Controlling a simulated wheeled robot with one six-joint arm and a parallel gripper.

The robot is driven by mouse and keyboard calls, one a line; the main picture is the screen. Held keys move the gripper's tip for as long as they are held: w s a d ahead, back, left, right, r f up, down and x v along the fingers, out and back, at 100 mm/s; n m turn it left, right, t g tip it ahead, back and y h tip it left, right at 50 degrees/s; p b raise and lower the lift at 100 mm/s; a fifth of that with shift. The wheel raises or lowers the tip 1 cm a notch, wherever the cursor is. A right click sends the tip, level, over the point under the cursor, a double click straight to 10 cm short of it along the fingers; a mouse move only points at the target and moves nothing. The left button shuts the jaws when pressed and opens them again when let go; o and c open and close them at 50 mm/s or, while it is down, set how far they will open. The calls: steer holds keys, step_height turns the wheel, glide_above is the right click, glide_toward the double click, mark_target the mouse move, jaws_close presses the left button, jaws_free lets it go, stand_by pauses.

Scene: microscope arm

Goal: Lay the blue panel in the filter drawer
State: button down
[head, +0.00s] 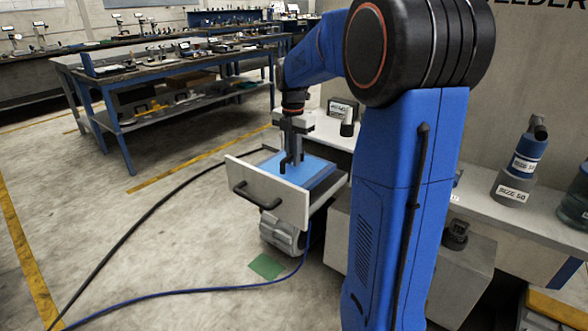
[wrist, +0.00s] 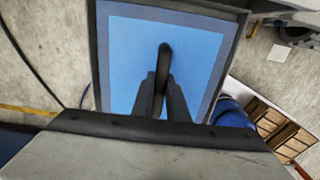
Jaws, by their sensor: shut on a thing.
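The blue panel (head: 312,168) is a flat blue plate within the outline of the open filter drawer (head: 283,207) in the head view. The drawer has a pale front with a black bar handle. In the wrist view the panel (wrist: 125,60) fills most of the space between the drawer's walls, with a greyer blue border around it. My gripper (head: 291,160) points down over the panel. In the wrist view my gripper (wrist: 165,82) is shut on the panel's dark upright grip. I cannot tell whether the panel rests on the drawer floor or hangs just above it.
The drawer juts out from a grey bench (head: 490,220) that carries bottles (head: 515,170) on the right. A black cable (head: 140,218) and a blue cable (head: 180,293) cross the floor. A blue-framed workbench (head: 165,90) stands at the back left. Floor left of the drawer is mostly clear.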

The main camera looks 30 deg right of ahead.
steer(key=shift+f, duration=2)
steer(key=shift+f, duration=0.1)
steer(key=c, duration=1.7)
jaws_free()
steer(key=shift+c, duration=0.2)
